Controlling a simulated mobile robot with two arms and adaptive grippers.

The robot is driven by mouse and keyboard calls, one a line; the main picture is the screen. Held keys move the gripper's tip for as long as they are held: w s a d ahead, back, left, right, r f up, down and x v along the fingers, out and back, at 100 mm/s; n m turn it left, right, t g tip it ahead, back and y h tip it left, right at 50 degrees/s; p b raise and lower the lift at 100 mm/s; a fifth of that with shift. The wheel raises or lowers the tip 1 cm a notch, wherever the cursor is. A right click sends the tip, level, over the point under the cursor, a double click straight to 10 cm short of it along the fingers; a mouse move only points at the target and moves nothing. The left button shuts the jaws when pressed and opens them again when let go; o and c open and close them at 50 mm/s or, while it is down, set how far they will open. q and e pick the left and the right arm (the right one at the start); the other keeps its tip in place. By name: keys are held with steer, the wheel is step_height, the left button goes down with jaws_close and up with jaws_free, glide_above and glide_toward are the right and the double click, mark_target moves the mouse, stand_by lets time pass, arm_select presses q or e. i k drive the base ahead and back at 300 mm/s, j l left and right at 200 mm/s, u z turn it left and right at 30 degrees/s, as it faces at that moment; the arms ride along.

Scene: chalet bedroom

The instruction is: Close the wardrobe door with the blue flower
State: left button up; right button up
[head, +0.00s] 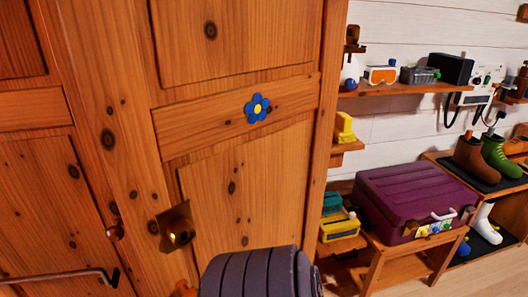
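The wardrobe door with the blue flower (219,140) fills the middle of the head view, in knotty orange-brown wood. The blue flower (257,108) has a yellow centre and sits on the door's cross rail. A brass fitting (176,227) is low on the door's left side. I cannot tell how far this door stands from its frame. Neither of my grippers is in view.
Another wooden panel (35,190) is at left, with a dark metal bar (60,277) low on it. A dark grey ribbed object (262,272), unclear what, is in front at bottom centre. At right are a purple suitcase (412,196) on a wooden stand, a wall shelf (405,89) and boots.

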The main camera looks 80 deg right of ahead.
mark_target(219, 117)
steer(key=z, duration=0.5)
steer(key=l+z, duration=0.1)
steer(key=z, duration=0.35)
steer(key=k+l+z, duration=0.1)
steer(key=z, duration=0.4)
steer(key=l+z, duration=0.1)
steer(key=z, duration=0.85)
